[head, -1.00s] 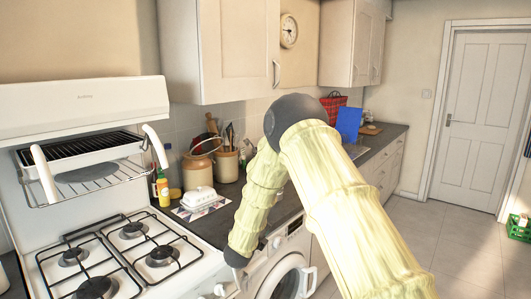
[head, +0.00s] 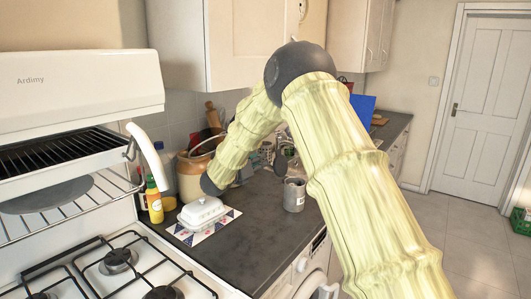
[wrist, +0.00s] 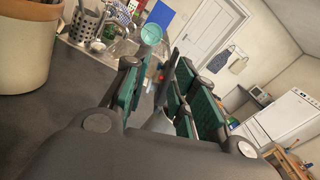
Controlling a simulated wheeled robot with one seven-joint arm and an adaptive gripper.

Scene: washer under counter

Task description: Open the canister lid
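A small grey metal canister (head: 294,196) with a pale label stands upright on the dark counter, right of the butter dish in the head view. Its top is small and darkish there; I cannot tell how its lid sits. My gripper (wrist: 158,88) shows in the wrist view with its green-padded fingers apart. A grey shape lies low between them; I cannot tell what it is. In the head view my arm hides most of the gripper, so its exact distance from the canister is unclear.
A white butter dish (head: 203,212) sits on a patterned mat, with a yellow bottle (head: 154,200) behind it. A stoneware jar (wrist: 27,45) is close by in the wrist view. The gas hob (head: 110,265) is at left. The counter front (head: 240,248) is clear.

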